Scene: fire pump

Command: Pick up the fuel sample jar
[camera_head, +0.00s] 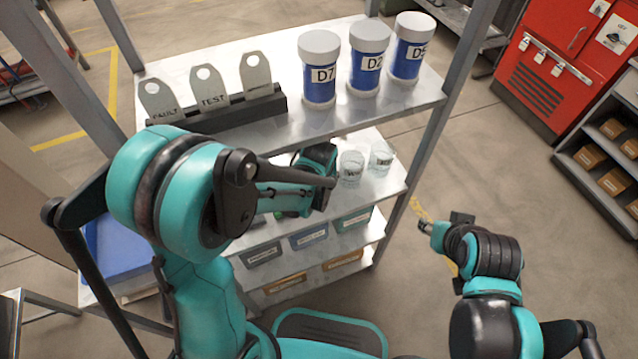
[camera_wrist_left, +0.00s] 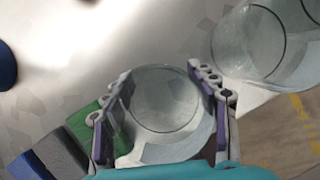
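Two clear glass jars stand near the right end of the middle shelf: a nearer jar (camera_head: 351,166) and a second jar (camera_head: 381,156). Their labels are too small to read. My left gripper (camera_head: 333,173) is beside the nearer jar, partly hidden by my own arm. In the left wrist view, one glass jar (camera_wrist_left: 165,105) sits between the fingers of my left gripper (camera_wrist_left: 162,100), a finger close along each side. Whether they press on it is unclear. The other jar (camera_wrist_left: 262,45) is at upper right. My right gripper (camera_head: 443,228) is away from the shelves, over the floor.
The top shelf (camera_head: 385,103) overhangs the jars and holds blue canisters (camera_head: 319,70) and a rack of grey tags (camera_head: 212,95). A metal post (camera_head: 437,130) stands right of the jars. Labelled bins (camera_head: 309,237) sit below. Open floor lies to the right.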

